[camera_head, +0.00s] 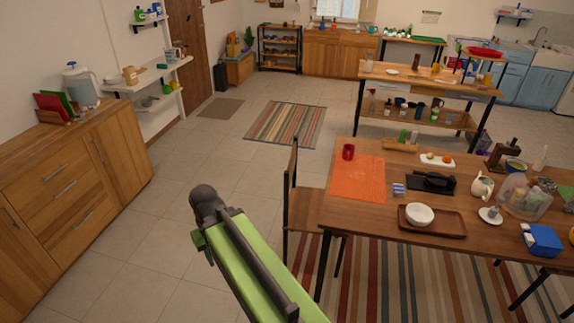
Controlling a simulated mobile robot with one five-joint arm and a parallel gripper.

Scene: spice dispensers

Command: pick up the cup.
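A red cup (348,152) stands upright at the left far part of the wooden dining table, by the upper left corner of an orange mat (360,182). Nothing is touching it from above. My green and dark arm (255,265) rises from the bottom of the view, left of the table and well apart from the cup. I see no gripper fingers, so their state is hidden.
A chair (303,205) stands at the table's left end, between my arm and the cup. A wooden tray (452,223) with a white bowl (419,214) and a black board (420,184) are on the table. The tiled floor at left is clear.

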